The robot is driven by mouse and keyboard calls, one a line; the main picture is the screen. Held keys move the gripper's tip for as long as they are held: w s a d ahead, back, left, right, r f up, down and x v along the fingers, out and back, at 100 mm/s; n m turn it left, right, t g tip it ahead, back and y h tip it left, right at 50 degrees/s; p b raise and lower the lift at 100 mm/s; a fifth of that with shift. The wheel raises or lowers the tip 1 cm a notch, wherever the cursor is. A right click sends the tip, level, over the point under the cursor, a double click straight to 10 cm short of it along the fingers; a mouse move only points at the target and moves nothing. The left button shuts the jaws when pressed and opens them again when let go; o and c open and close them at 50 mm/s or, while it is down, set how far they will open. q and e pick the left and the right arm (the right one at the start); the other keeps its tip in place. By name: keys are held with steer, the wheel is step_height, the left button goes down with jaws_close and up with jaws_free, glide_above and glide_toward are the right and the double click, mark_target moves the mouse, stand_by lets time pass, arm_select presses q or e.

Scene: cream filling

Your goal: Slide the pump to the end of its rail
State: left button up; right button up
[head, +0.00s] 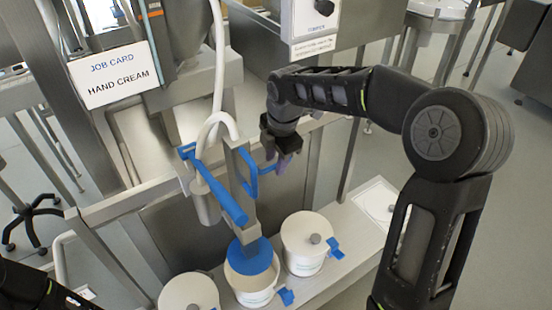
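The pump is a grey metal body (240,185) with a white hose, a blue crossbar and a blue looped handle (254,180) on its right side. It hangs at the rail (140,200), a grey bar running from lower left to upper right. The pump's blue disc (252,259) is over the middle white pot (254,292). My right gripper (280,166) points down at the right end of the looped handle, touching or very close to it. Whether its fingers are closed on the handle cannot be made out. My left gripper is out of view; only part of that arm shows at lower left.
White lidded pots stand on either side, one at left (188,294) and one at right (304,240), on a pale bench (348,238). A white square plate (377,203) lies further right. A job card (122,74) reads HAND CREAM. A control box (318,20) stands behind.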

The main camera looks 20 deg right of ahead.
steer(key=shift+c, duration=0.2)
jaws_close()
stand_by(1.3)
